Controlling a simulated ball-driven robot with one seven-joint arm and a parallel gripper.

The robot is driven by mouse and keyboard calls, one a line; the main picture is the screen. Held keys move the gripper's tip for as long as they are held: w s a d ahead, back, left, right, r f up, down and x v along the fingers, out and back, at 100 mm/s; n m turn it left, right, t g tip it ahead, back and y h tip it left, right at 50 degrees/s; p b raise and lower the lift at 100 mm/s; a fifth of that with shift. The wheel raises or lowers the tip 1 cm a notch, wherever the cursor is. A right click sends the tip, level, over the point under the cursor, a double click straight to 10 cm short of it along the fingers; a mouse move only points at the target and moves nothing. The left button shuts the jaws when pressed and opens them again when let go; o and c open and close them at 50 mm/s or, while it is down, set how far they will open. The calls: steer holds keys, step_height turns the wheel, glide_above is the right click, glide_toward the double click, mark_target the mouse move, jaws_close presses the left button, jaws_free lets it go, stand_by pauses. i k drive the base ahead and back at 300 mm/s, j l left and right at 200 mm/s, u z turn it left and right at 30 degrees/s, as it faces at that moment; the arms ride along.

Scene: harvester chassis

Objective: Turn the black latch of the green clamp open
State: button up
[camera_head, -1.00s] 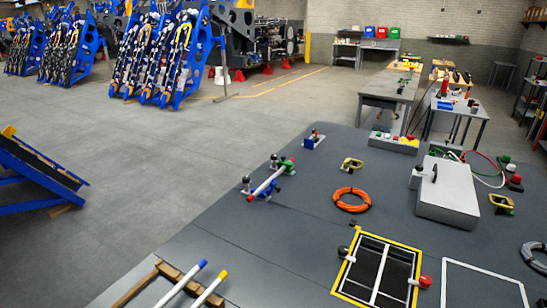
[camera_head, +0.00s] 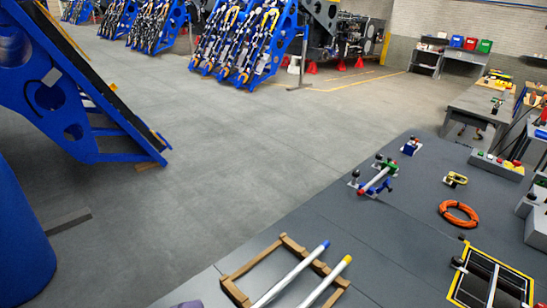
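A small green part (camera_head: 391,166), which looks like the green clamp, sits on the grey deck right of centre. It is at the far end of a short white tube (camera_head: 376,180) with a red end. A dark round knob (camera_head: 379,157) stands beside the green part and may be its black latch. A second dark knob (camera_head: 355,174) stands near the tube's other end, and a blue part (camera_head: 386,185) is beside the tube. All are too small to tell the latch position. My gripper is not in view.
A wooden frame (camera_head: 240,268) with two white rods lies at the deck's near edge. An orange coil (camera_head: 459,212) and a yellow-edged frame (camera_head: 455,285) are at right. A blue rack (camera_head: 75,95) stands at left. The floor between rack and deck is clear.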

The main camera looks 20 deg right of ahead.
mark_target(378, 156)
steer(key=i+j+u, duration=0.45)
steer(key=i+j, duration=0.25)
steer(key=j, duration=0.2)
steer(key=i+j+u, duration=0.5)
steer(key=i+j, duration=0.15)
steer(key=i, duration=0.15)
steer(key=i+z, duration=0.35)
steer(key=i, duration=0.15)
steer(key=i+z, duration=0.3)
steer(key=i, duration=0.2)
steer(key=i+j+z, duration=0.35)
steer(key=i, duration=0.15)
steer(key=i+l+z, duration=0.25)
steer(key=z, duration=0.2)
steer(key=i+z, duration=1.15)
steer(key=z, duration=0.15)
steer(key=i+z, duration=0.2)
steer(key=i, duration=0.35)
steer(key=i+z, duration=0.2)
steer(key=i, duration=0.4)
steer(key=i+j+z, duration=0.2)
steer(key=i, duration=0.35)
steer(key=i+l+z, duration=0.2)
steer(key=i+z, duration=0.25)
steer(key=i, duration=0.2)
steer(key=i+z, duration=0.5)
steer(key=i, duration=0.15)
